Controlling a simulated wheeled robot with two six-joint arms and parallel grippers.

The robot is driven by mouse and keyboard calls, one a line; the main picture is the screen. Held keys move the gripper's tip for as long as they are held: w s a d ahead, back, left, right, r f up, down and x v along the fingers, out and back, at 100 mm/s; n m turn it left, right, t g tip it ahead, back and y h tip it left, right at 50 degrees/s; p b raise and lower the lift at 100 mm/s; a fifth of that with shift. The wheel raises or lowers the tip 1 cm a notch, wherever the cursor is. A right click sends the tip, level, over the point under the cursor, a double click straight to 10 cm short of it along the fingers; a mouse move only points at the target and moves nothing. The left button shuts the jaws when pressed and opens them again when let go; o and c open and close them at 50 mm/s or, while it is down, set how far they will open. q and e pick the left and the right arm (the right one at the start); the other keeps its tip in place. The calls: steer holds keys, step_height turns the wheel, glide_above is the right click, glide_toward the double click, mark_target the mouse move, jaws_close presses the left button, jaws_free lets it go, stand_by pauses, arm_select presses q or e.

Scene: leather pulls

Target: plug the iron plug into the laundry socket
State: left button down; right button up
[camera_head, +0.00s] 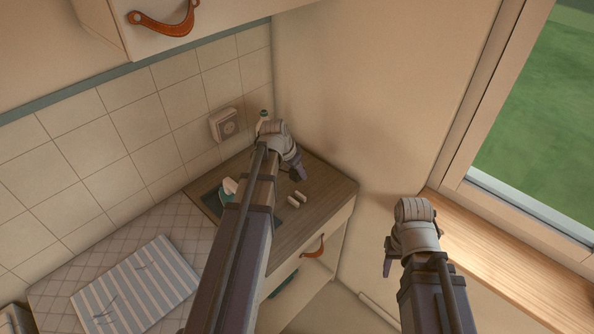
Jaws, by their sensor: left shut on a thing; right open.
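The laundry socket (228,126) is a pale square plate with a round face, on the tiled wall above the back of the counter. My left gripper (298,173) is over the wooden counter top, to the right of the socket and apart from it. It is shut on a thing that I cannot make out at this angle. I cannot pick out the iron plug for certain; it may be hidden in the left gripper. My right gripper (387,257) is open and empty, to the right of the counter and below the window sill.
A bottle (264,116) stands in the back corner. A teal item with white (228,189) is partly behind my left arm. A striped cloth (137,285) lies front left. A cupboard (190,22) hangs above.

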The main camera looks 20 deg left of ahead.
arm_select(q)
steer(key=a+f+n+y+b, duration=0.1)
steer(key=a+f+y+b, duration=0.3)
steer(key=a, duration=0.5)
steer(key=m+t+y+b, duration=0.6)
steer(key=t+y+b, duration=0.2)
steer(key=y+b, duration=0.45)
glide_toward(233, 126)
steer(key=shift+w+d+r+h+b, duration=0.6)
steer(key=shift+d+h+b, duration=0.1)
steer(key=shift+d+h, duration=0.15)
steer(key=shift+w+a, duration=0.1)
steer(key=shift+a, duration=0.15)
steer(key=shift+w+a, duration=0.3)
steer(key=shift+a, duration=0.55)
steer(key=shift+w+a, duration=0.3)
steer(key=shift+a, duration=0.55)
steer(key=shift+w+a, duration=0.25)
steer(key=shift+a, duration=0.6)
steer(key=shift+w+a, duration=0.2)
steer(key=shift+a, duration=0.3)
